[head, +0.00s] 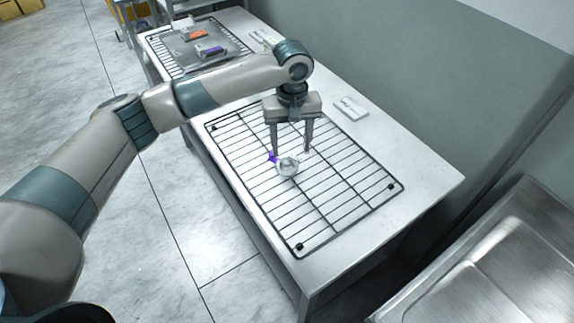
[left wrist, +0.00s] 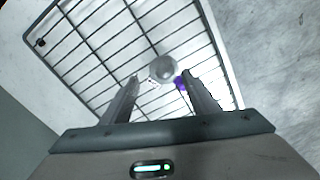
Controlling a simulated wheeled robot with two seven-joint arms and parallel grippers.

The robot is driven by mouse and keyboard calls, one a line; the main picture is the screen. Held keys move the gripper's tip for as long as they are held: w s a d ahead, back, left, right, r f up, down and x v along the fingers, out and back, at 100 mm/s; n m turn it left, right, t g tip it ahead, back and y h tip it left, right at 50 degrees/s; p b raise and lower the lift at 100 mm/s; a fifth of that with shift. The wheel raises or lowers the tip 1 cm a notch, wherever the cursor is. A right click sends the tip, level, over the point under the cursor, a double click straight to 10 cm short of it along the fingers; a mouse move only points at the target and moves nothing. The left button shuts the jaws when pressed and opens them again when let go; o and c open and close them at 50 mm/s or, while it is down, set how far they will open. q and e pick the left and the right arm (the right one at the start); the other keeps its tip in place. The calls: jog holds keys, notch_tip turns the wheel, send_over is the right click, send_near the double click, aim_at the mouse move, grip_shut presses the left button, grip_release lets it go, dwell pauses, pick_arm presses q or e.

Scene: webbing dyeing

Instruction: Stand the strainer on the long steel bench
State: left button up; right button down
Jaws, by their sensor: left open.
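The strainer (head: 287,166) appears as a small round pale metal bowl on a black wire rack (head: 330,221). The rack lies on the long pale bench (head: 425,185). A small purple piece (head: 272,157) shows beside the bowl; I cannot tell whether it belongs to the strainer. My left gripper (head: 291,152) points down over the rack, open, with its fingertips close to the bowl. In the left wrist view the bowl (left wrist: 163,68) shows just beyond and between the fingertips, and the purple piece (left wrist: 180,83) is by the right finger. My right gripper is not in view.
A tray (head: 208,58) with orange and purple-marked items sits on another rack at the bench's far end. A small white block (head: 351,107) lies near the wall side. A steel basin or counter (head: 490,265) stands at the lower right. The bench's near right corner is bare.

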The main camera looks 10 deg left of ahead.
aim_at(288, 168)
pick_arm(q)
jog(key=shift+f+p, duration=0.35)
jog(key=shift+f, duration=1.5)
jog(key=shift+a+f+p, duration=0.15)
jog(key=shift+f+p, duration=0.2)
jog(key=shift+p, duration=0.05)
jog(key=f, duration=0.1)
jog(key=f+p, duration=0.1)
jog(key=f, duration=0.2)
jog(key=shift+s+a+p, duration=0.1)
jog(key=shift+a+p, duration=0.2)
jog(key=shift+p, duration=0.1)
jog(key=shift+f, duration=0.25)
jog(key=c, duration=0.8)
jog(key=shift+r, duration=0.2)
